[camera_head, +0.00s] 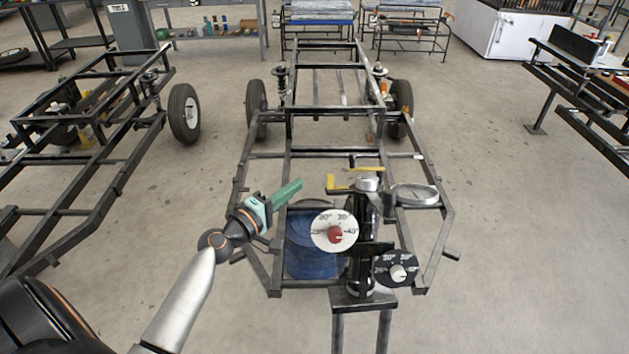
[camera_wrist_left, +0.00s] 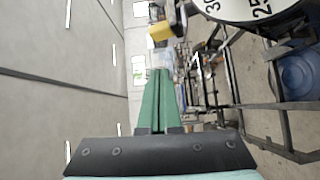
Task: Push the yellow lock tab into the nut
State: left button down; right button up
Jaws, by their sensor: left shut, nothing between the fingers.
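The yellow lock tab (camera_head: 340,182) sticks out to the left at the top of the black strut (camera_head: 361,225), beside the silver nut (camera_head: 367,184). Whether the tab touches the nut cannot be told. My left gripper (camera_head: 297,184) is left of the tab with a clear gap, its green fingers pointing up and right toward it. In the left wrist view the fingers (camera_wrist_left: 160,74) lie together with nothing between them, and a yellow block, likely the tab (camera_wrist_left: 160,31), shows just beyond their tips. My right gripper is not in view.
A white dial (camera_head: 334,231) and a black dial (camera_head: 396,268) are on the strut stand. A round gauge (camera_head: 415,195) is right of the nut. A blue drum (camera_head: 308,258) stands behind, inside the black frame (camera_head: 275,275).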

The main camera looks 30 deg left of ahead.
aim_at(328, 182)
pick_arm(q)
jog(key=shift+w+d+f+p, duration=0.15)
jog(key=shift+w+d+p, duration=0.45)
jog(key=shift+w+d, duration=1.25)
jog(key=shift+w+a, duration=0.1)
jog(key=shift+w+d, duration=0.7)
jog(key=shift+d, duration=0.25)
